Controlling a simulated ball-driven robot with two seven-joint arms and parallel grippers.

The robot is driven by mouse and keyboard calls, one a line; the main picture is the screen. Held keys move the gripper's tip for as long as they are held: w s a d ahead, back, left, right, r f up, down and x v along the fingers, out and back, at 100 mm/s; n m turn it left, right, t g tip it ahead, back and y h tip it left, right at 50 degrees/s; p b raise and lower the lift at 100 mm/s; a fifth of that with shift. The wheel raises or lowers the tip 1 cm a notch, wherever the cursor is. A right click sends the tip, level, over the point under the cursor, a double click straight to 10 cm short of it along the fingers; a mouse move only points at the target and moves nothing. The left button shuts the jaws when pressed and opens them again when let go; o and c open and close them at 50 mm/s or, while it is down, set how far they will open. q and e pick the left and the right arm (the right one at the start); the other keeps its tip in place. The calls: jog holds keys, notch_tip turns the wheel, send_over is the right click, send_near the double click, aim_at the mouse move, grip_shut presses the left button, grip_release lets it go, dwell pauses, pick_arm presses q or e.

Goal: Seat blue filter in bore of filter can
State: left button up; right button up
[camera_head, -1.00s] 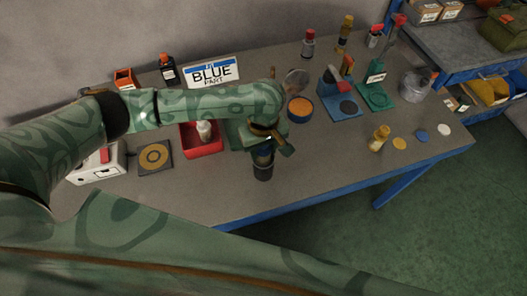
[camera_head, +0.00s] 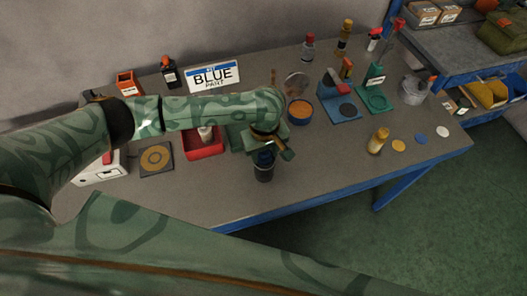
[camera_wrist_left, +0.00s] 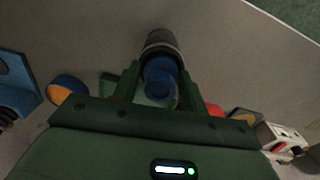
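The blue filter (camera_wrist_left: 160,84) shows in the left wrist view between the two fingers of my left gripper (camera_wrist_left: 159,82). The dark filter can (camera_wrist_left: 161,42) lies just beyond the filter, and its rim frames the filter's far end. The filter appears to be at or in the can's bore; its depth is hidden. Gaps show beside the filter's narrow near end, so the fingers look open around it. In the head view, the filter can (camera_head: 264,173) stands near the table's front edge, with my left gripper (camera_head: 284,153) over it. My right gripper is not in view.
A red tray (camera_head: 205,152) with a white bottle is left of the can. An orange-topped blue round container (camera_head: 300,111) and a blue stand (camera_head: 340,108) are behind right. A yellow bottle (camera_head: 378,141) stands at right. The table between it and the can is clear.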

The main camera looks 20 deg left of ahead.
pick_arm(q)
jog(key=shift+s+f, duration=0.45)
jog(key=shift+f, duration=0.25)
jog(key=shift+a, duration=0.15)
jog(key=shift+w+r+b, duration=0.1)
jog(key=shift+r+b, duration=0.1)
jog(key=shift+b, duration=0.25)
notch_tip(320, 180, up, 13)
jog(key=p, duration=0.5)
jog(key=shift+w, duration=0.3)
jog(key=shift+r, duration=0.1)
